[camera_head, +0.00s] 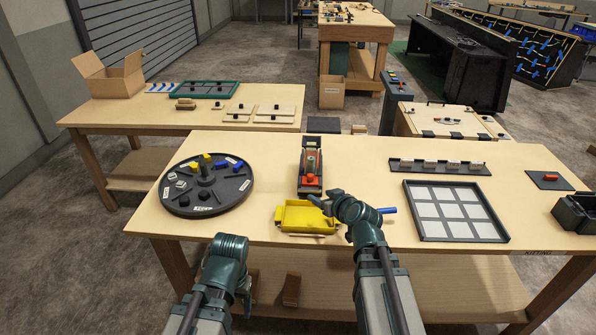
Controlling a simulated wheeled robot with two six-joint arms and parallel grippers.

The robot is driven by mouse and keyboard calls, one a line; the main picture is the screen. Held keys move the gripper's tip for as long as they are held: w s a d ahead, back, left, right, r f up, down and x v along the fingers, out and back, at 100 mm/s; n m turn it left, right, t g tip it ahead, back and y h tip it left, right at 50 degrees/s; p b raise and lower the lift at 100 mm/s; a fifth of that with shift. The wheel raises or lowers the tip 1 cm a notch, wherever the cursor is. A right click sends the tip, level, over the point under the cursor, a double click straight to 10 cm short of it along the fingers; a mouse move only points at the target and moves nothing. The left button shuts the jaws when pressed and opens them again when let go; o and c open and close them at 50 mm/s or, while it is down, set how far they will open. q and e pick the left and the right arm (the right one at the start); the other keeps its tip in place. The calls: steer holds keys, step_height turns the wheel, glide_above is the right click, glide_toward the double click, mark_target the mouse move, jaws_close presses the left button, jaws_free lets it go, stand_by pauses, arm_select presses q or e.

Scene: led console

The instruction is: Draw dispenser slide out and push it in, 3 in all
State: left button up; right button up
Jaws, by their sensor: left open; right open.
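The dispenser (311,160) is a dark upright unit with red and grey parts, standing near the middle of the table. A red piece (310,180) shows low on its front; I cannot tell how far the slide is out. A yellow tray (290,229) lies in front of it near the table's front edge. My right gripper (319,203) is open, pointing left over the tray's right part, just in front of the dispenser and seemingly apart from it. My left gripper (246,288) is low in front of the table edge, mostly hidden by its wrist, open and away from the dispenser.
A round black turntable (204,207) with small blocks stands left. A black-framed grid tray (453,211) and a rack (438,168) stand right. A blue rod (387,210) shows beside my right wrist. A black bin (575,213) sits at the far right.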

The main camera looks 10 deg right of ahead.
mark_target(311, 177)
steer(key=shift+m+t+h, duration=0.3)
steer(key=shift+t+h, duration=0.1)
steer(key=shift+t, duration=0.1)
steer(key=b+x, duration=0.1)
steer(key=x, duration=0.3)
steer(key=d+r+b+x, duration=0.1)
steer(key=b+x, duration=0.1)
steer(key=x, duration=0.3)
steer(key=w+d+b+x, duration=0.1)
steer(key=b+x, duration=0.1)
steer(key=x, duration=0.3)
steer(key=shift+r, duration=0.3)
arm_select(q)
steer(key=f, duration=0.5)
steer(key=shift+w+a+f, duration=0.15)
steer(key=shift+w+a, duration=0.1)
steer(key=shift+w, duration=0.1)
arm_select(e)
jaws_close()
